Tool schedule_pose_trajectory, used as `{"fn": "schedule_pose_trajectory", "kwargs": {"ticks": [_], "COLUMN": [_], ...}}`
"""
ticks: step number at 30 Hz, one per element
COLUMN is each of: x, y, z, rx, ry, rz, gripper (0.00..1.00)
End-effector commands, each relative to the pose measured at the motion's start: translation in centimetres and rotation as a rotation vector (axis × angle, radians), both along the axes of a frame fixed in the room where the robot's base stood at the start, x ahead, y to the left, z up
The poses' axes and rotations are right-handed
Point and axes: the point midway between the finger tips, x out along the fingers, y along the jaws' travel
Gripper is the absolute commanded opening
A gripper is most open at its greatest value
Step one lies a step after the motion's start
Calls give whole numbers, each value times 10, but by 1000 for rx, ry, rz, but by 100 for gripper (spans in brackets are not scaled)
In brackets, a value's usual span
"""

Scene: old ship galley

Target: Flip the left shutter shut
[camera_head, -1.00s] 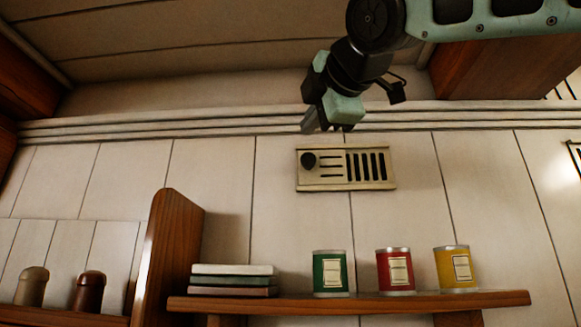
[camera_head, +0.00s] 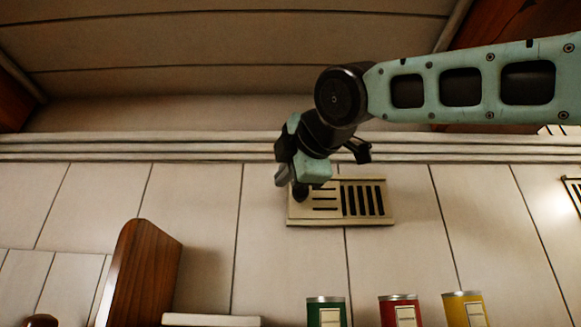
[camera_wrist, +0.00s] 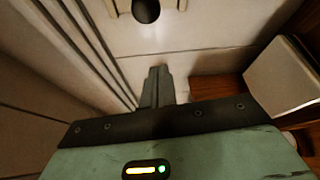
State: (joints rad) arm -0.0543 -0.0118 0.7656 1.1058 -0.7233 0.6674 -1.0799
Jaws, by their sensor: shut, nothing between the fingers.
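A cream vent panel (camera_head: 334,221) is on the plank wall. Its left part has a dark round knob (camera_head: 300,193) and short horizontal slits. Its right part has several dark vertical slots (camera_head: 363,200). In the wrist view the shut fingertips (camera_wrist: 157,72) point toward the knob (camera_wrist: 146,10), with a visible gap in the picture. Most of the panel is outside the wrist view.
A shelf below holds green (camera_head: 326,312), red (camera_head: 401,312) and yellow (camera_head: 465,310) tins and a pale stacked item (camera_head: 211,320). A wooden shelf end (camera_head: 143,270) stands at left. Another slotted panel (camera_head: 573,192) is cut off at right. A ledge (camera_head: 150,148) runs above.

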Motion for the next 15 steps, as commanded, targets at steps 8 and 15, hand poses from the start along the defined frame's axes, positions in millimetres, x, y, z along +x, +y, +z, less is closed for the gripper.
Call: {"fn": "schedule_pose_trajectory", "kwargs": {"ticks": [8,15], "x": [51,64], "y": [22,10], "z": [1,1], "rx": [-1,-2], "ry": [3,-1], "rz": [4,-3], "gripper": [0,0]}}
